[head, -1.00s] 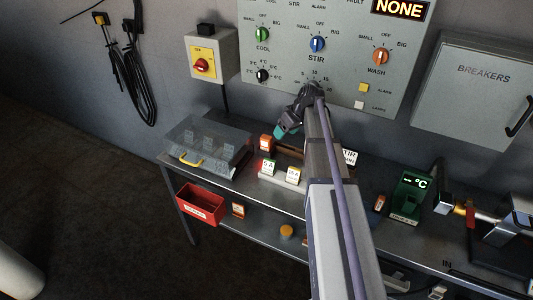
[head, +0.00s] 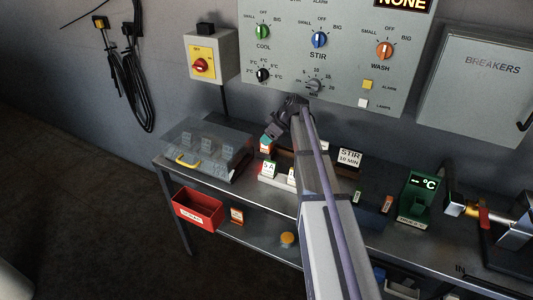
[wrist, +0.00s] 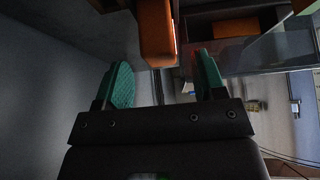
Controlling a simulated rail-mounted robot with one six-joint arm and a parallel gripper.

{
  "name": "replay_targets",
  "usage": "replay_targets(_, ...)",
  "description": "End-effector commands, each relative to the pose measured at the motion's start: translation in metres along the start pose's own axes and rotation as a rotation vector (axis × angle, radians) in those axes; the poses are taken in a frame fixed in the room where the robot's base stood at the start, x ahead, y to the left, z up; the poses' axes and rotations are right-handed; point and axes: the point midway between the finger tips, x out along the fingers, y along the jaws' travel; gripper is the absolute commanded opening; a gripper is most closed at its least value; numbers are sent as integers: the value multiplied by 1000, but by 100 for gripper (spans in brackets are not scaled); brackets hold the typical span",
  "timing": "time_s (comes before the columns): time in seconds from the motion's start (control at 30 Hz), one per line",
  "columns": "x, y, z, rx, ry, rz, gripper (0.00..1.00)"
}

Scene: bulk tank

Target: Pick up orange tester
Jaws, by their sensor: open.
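An orange block, which looks like the orange tester (wrist: 157,35), stands upright at the top middle of the wrist view, with its upper end cut off by the frame. My gripper (wrist: 165,78) is open with its two green fingers apart. The block is beyond the fingertips, roughly in line with the gap and nearer the right finger. I cannot tell whether they touch.
A clear-lidded box (head: 205,150) with a yellow handle is left of my gripper. White-faced blocks (head: 268,169) stand just in front. A red bin (head: 198,210) hangs at the bench front.

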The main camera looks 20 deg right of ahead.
Motion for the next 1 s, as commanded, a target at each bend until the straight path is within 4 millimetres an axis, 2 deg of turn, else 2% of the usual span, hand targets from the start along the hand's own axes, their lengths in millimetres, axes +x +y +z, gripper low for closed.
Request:
replay_targets(0.03,20,0,5,-2,0,-1,64)
replay_targets(0.1,30,0,4,-1,-1,-1,64)
replay_targets(0.33,29,-1,1,1,-1,0,64)
replay_targets(0.9,28,-1,1,0,-1,-1,10)
replay_targets(1.0,28,-1,1,0,-1,-1,9)
